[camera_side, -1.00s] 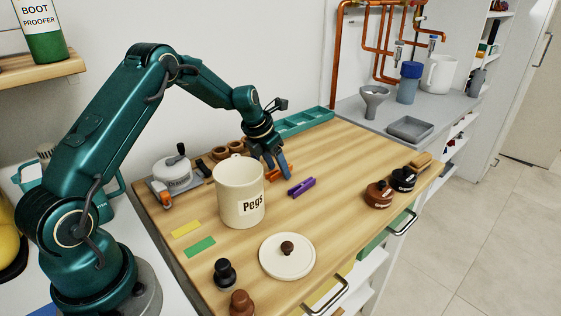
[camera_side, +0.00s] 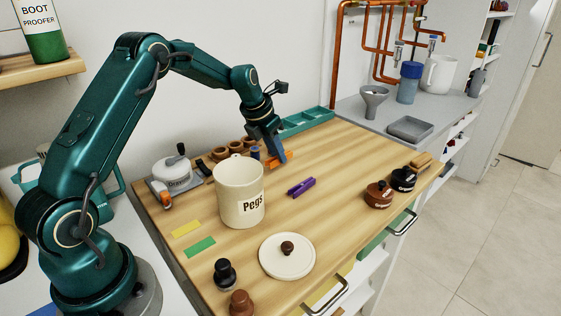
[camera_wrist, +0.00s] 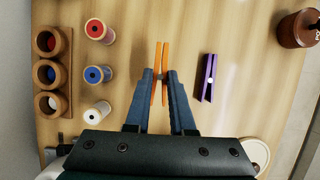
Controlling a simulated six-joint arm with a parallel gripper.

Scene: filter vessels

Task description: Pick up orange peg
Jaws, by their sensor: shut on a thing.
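The orange peg (camera_wrist: 160,72) is between the fingertips of my gripper (camera_wrist: 161,76) in the wrist view, with its two prongs pointing up the picture. In the side view the orange peg (camera_side: 279,159) shows at the tips of my gripper (camera_side: 275,156), behind and right of the cream Pegs jar. The fingers are shut on the peg. The peg is at or close above the wooden worktop; I cannot tell whether it touches. A purple peg (camera_side: 301,187) lies on the worktop nearer the camera, and it lies right of my gripper in the wrist view (camera_wrist: 208,78).
The open Pegs jar (camera_side: 238,196) stands left of my gripper. Its lid (camera_side: 287,255) lies in front. Spools (camera_wrist: 97,74) and a wooden holder (camera_wrist: 38,60) stand left in the wrist view. A teal tray (camera_side: 306,121) is behind.

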